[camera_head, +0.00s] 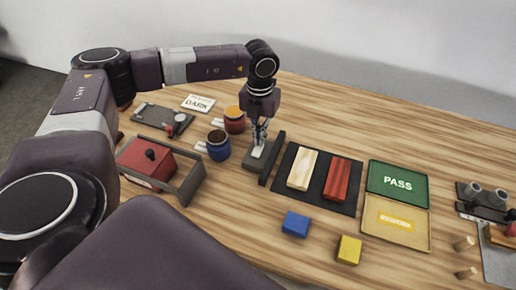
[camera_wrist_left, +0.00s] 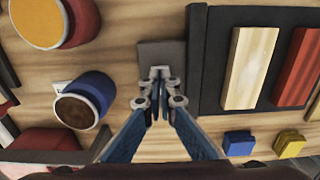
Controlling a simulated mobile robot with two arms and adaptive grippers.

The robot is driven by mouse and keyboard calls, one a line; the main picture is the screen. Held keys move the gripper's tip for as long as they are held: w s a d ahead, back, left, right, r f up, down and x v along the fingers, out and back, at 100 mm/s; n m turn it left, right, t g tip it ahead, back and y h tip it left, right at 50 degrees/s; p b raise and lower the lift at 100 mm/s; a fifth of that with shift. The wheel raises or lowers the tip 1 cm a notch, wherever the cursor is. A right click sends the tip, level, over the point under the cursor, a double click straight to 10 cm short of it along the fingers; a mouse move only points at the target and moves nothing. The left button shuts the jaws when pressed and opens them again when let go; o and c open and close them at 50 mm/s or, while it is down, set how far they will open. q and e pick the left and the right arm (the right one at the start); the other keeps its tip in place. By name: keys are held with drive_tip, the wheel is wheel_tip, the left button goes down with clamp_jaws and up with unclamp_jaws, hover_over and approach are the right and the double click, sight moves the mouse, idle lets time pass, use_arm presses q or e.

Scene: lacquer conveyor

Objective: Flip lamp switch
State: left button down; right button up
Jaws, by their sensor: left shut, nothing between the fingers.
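A small grey base (camera_head: 253,164), which looks like the lamp switch, sits on the wooden table left of the black mat. A pale piece shows on it under the fingertips; I cannot tell which way it is tilted. My left gripper (camera_head: 260,136) points down over this base, shut and empty. In the left wrist view the fingertips (camera_wrist_left: 160,97) lie in front of the grey base (camera_wrist_left: 151,49) and cover part of it. I cannot tell whether they touch it. No lamp is clearly recognisable. My right gripper is not in view.
A dark upright panel (camera_head: 272,160) stands close right of the base. A blue pot (camera_head: 218,149) and a red pot (camera_head: 234,125) stand left. The black mat (camera_head: 322,201) holds a pale and a red slab. Blue (camera_head: 296,224) and yellow (camera_head: 349,250) blocks lie in front.

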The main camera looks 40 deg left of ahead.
use_arm(q)
drive_tip(key=shift+f+b, duration=0.5)
drive_tip(key=shift+f, duration=0.25)
drive_tip(key=shift+r, duration=0.15)
drive_tip(key=shift+r+p, duration=2.3)
drive_tip(key=shift+r, duration=1.15)
drive_tip(key=shift+f, duration=0.1)
